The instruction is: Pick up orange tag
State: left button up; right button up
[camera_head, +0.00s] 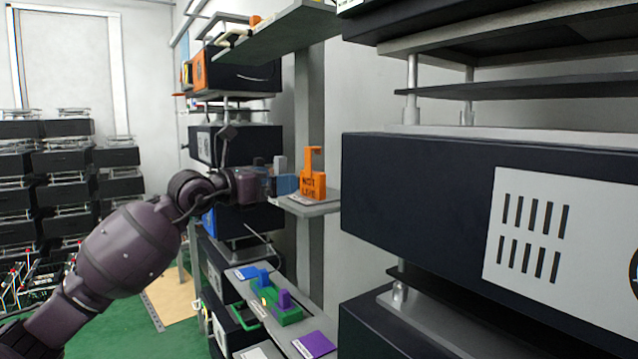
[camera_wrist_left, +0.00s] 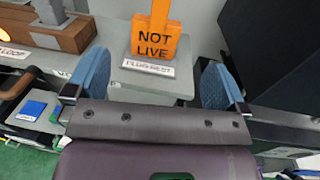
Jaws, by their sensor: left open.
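The orange tag (camera_head: 312,187), marked NOT LIVE, stands upright on a small grey shelf (camera_head: 318,208). In the left wrist view the tag (camera_wrist_left: 157,44) is at the top centre, behind a PLUG REST label (camera_wrist_left: 148,68). My left gripper (camera_head: 284,182) is at the left of the tag in the head view. In the wrist view its blue fingers are spread wide and empty, with the gap (camera_wrist_left: 154,80) facing the tag. The fingers appear short of the tag, not touching it. My right gripper is in neither view.
A large dark cabinet (camera_head: 420,188) stands close at the right. A lower shelf holds a green fixture with purple and blue parts (camera_head: 284,308). Another shelf (camera_head: 285,32) hangs above the tag. A brown block fixture (camera_wrist_left: 50,30) is at the upper left in the wrist view.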

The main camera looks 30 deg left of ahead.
aim_at(307, 175)
pick_arm(q)
jog(key=shift+x, duration=5.4)
jog(key=shift+a+f, duration=0.15)
jog(key=shift+f, duration=0.05)
jog(key=shift+c, duration=0.5)
jog(key=c, duration=0.8)
